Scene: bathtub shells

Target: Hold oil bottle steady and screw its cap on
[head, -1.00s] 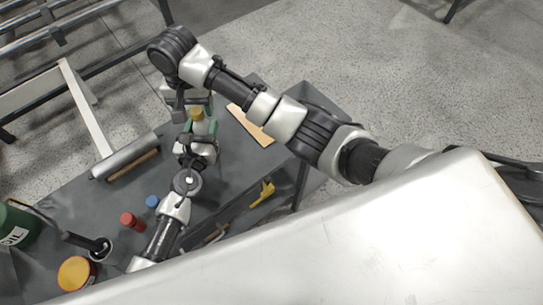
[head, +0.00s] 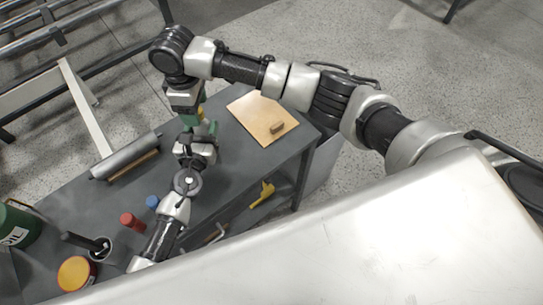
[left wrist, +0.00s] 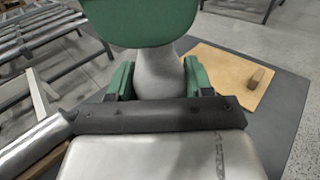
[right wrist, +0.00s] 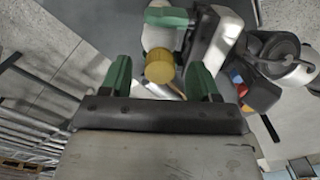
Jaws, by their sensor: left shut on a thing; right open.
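The oil bottle (right wrist: 160,38) is pale, with a yellow cap (right wrist: 160,68) at its top in the right wrist view. How tightly the cap sits cannot be told. My left gripper (head: 201,132) is shut on the bottle; in the left wrist view the pale body (left wrist: 155,72) stands between its green fingers. My right gripper (right wrist: 160,78) is open, with its green fingers on either side of the cap and apart from it in the picture. In the head view the right gripper hides most of the bottle, and only a little yellow (head: 201,110) shows.
On the grey workbench (head: 235,165) are a wooden board (head: 255,112) with a small block, a metal roller (head: 125,158), a red item (head: 131,222), a blue item (head: 152,202), a yellow-topped can (head: 76,273) and a green oil drum (head: 18,228). A yellow tool (head: 262,194) lies on the lower shelf.

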